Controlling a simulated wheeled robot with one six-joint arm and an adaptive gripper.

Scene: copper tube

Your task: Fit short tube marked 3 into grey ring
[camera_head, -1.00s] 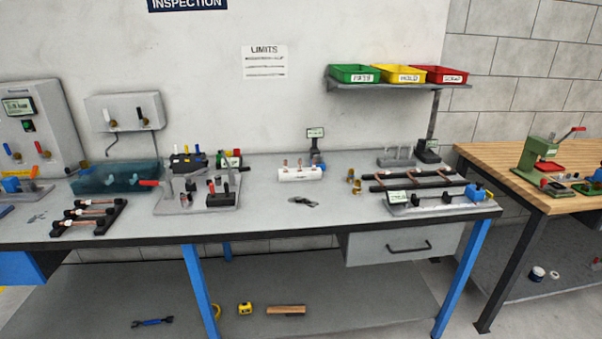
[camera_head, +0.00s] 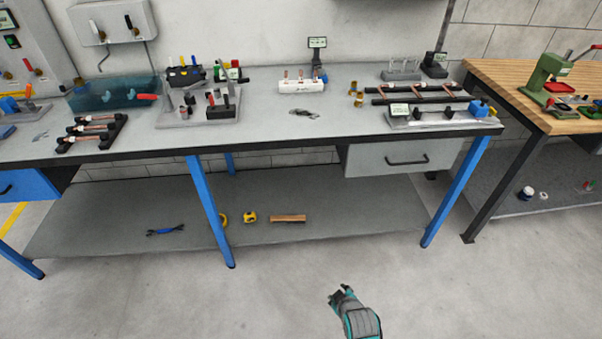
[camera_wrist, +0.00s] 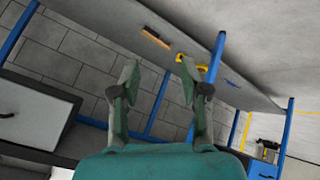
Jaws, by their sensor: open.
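My gripper (camera_head: 341,294) is in front of the bench, low over the floor, well away from everything on the bench top. In the wrist view my gripper (camera_wrist: 160,70) has its two fingers apart with nothing between them. A white block (camera_head: 303,86) stands mid-bench with several short copper tubes (camera_head: 301,74) upright in it. Any marks on the tubes are too small to read, so I cannot tell which is 3. I cannot pick out the grey ring for sure; a grey fixture plate (camera_head: 176,117) with several small parts stands left of the block.
Copper tubes lie on black racks at left (camera_head: 91,132) and right (camera_head: 420,93). Black pliers (camera_head: 305,113) lie before the block. A drawer (camera_head: 402,157) hangs under the bench; a lower shelf (camera_head: 330,207) lies below. A wooden bench (camera_head: 500,85) stands at right. The front floor is clear.

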